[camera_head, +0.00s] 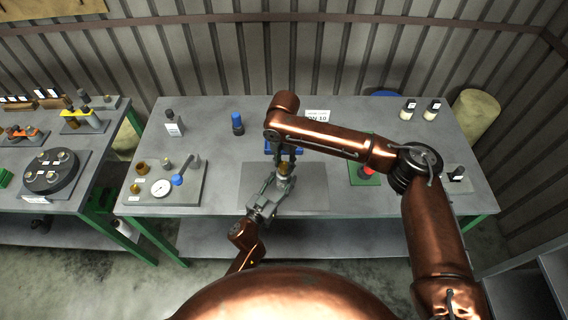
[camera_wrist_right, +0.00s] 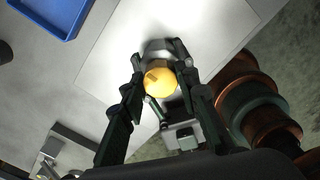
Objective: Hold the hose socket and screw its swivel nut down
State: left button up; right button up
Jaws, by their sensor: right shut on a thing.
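The brass-yellow swivel nut (camera_wrist_right: 160,82) is between the two fingers of my right gripper (camera_wrist_right: 161,66) in the right wrist view. In the head view my right gripper (camera_head: 285,157) reaches down from above, and the nut (camera_head: 284,168) shows small below it. The right gripper is shut on the nut. A grey metal part (camera_wrist_right: 157,48), seemingly the hose socket, shows beside the nut. My left gripper (camera_head: 266,204) comes in low from the front at the grey parts under the nut. Its fingertips are too small and hidden to tell their state.
A grey mat (camera_head: 312,190) lies on the workbench under the work. A blue tray (camera_wrist_right: 68,12) is behind it. A plate with a gauge (camera_head: 162,187) stands left, a green plate (camera_head: 360,178) right. A blue-capped bottle (camera_head: 237,124) stands at the back.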

jog(key=c, duration=0.4)
jog(key=shift+m, duration=0.3)
jog(key=m, duration=0.4)
jog(key=shift+m, duration=0.3)
jog(key=m, duration=0.4)
jog(key=shift+m, duration=0.7)
jog(key=o, duration=1.1)
jog(key=shift+o, duration=0.2)
jog(key=shift+r, duration=0.1)
